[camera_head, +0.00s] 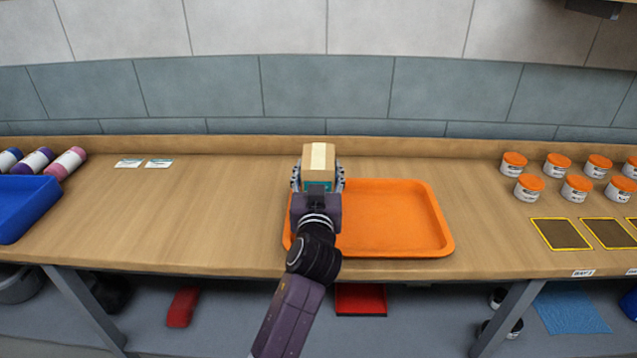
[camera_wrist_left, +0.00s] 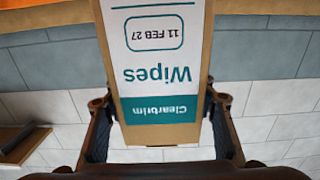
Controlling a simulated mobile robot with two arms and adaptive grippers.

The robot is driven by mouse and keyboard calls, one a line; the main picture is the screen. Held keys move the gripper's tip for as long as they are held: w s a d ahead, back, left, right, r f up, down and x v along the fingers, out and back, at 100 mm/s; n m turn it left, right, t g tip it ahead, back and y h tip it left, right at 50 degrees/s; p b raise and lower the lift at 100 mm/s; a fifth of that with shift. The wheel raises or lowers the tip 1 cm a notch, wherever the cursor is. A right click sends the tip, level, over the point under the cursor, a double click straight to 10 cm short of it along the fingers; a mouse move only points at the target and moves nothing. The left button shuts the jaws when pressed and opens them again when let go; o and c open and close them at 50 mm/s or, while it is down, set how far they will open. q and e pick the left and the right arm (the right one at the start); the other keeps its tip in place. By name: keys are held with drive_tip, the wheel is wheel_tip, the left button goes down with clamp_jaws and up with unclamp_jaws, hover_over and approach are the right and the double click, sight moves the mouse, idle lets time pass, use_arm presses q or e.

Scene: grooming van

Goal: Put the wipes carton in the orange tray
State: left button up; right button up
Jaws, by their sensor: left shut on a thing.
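The wipes carton (camera_head: 319,154) is a brown cardboard box with a pale strip along its top. In the left wrist view the carton (camera_wrist_left: 155,75) shows a white and teal label reading "Wipes", upside down in the picture. My left gripper (camera_head: 318,178) is shut on the carton, with one finger on each side. The orange tray (camera_head: 400,215) lies on the bench, empty where I can see it. The carton appears at the tray's back left corner; its height above the bench is hard to tell. My arm hides the tray's left part. My right gripper is not in view.
A blue tray (camera_head: 22,205) and several bottles (camera_head: 66,163) are at the left. Several orange-lidded jars (camera_head: 557,166) and yellow-edged dark mats (camera_head: 561,234) are at the right. A tiled wall stands behind.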

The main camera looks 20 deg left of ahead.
use_arm(q)
drive_tip(key=shift+f, duration=1.55)
drive_tip(key=shift+f+b, duration=0.15)
drive_tip(key=shift+b, duration=0.15)
drive_tip(key=o, duration=1.6)
drive_tip(key=shift+c, duration=0.2)
